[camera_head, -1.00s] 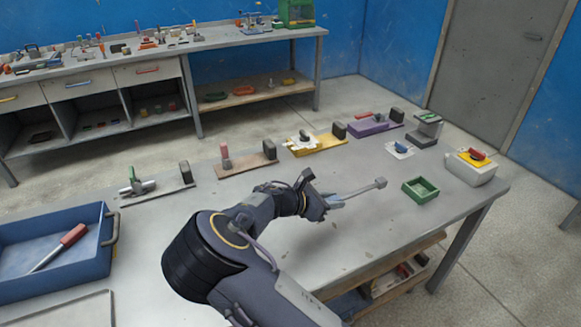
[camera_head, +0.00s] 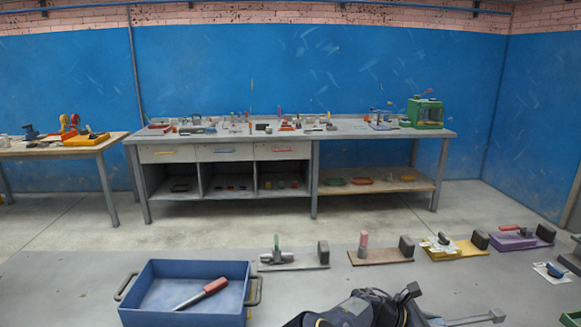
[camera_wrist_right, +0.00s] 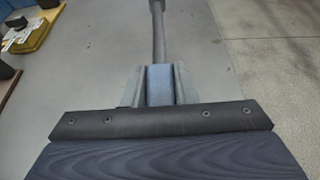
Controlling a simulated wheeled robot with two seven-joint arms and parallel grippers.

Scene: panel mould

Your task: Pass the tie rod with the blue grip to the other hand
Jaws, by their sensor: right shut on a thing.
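The tie rod with the blue grip is in my right gripper. In the right wrist view its blue grip (camera_wrist_right: 159,86) sits between the two fingers of my right gripper (camera_wrist_right: 159,88), and its grey shaft (camera_wrist_right: 158,40) points away over the table. In the head view my right arm comes in at the bottom edge, and the grey rod (camera_head: 470,320) sticks out to its right with a block-shaped end. The grip and fingers are mostly cut off there. My left gripper is in neither view.
A blue tray (camera_head: 184,313) with a red-handled tool (camera_head: 203,294) stands on the grey table, left of my arm. Several clamp fixtures line the far edge, including a brown one (camera_head: 380,257) and a yellow one (camera_head: 456,251). A long workbench (camera_head: 290,131) stands behind.

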